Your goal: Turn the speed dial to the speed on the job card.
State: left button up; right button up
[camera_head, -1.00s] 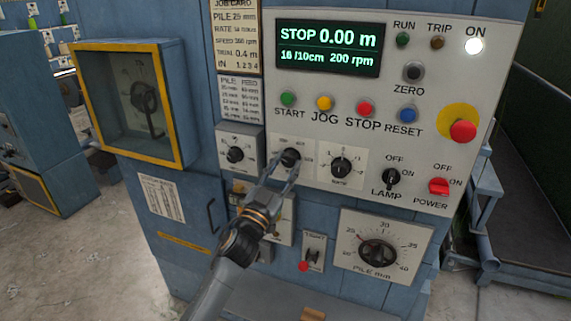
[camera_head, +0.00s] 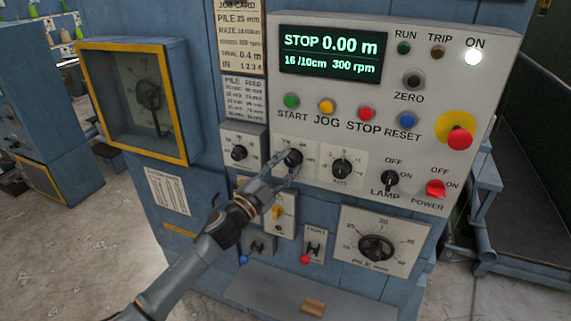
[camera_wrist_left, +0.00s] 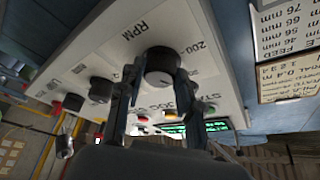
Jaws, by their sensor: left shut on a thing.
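The speed dial (camera_head: 292,158) is a black knob on the white control panel; in the left wrist view the knob (camera_wrist_left: 162,66) has the label RPM beside it. My left gripper (camera_head: 284,170) is shut on this knob, one finger on each side, as the left wrist view (camera_wrist_left: 151,82) also shows. The knob's pointer is hard to make out. The green display (camera_head: 330,53) reads STOP 0.00 m, 16 /10cm, 300 rpm. The job card (camera_head: 240,36) lists pile 25 mm and a speed that looks like 300 rpm. My right gripper is not in view.
Other knobs sit close on both sides: one to the left (camera_head: 238,152) and the rate knob (camera_head: 342,168) to the right. Start, jog, stop and reset buttons line up above. A red emergency button (camera_head: 460,138) stands out at the right. The pile dial (camera_head: 376,247) is below.

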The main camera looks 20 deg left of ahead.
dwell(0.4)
pick_arm(q)
jog(key=o, duration=1.1)
jog(key=shift+o, duration=0.2)
jog(key=v, duration=1.2)
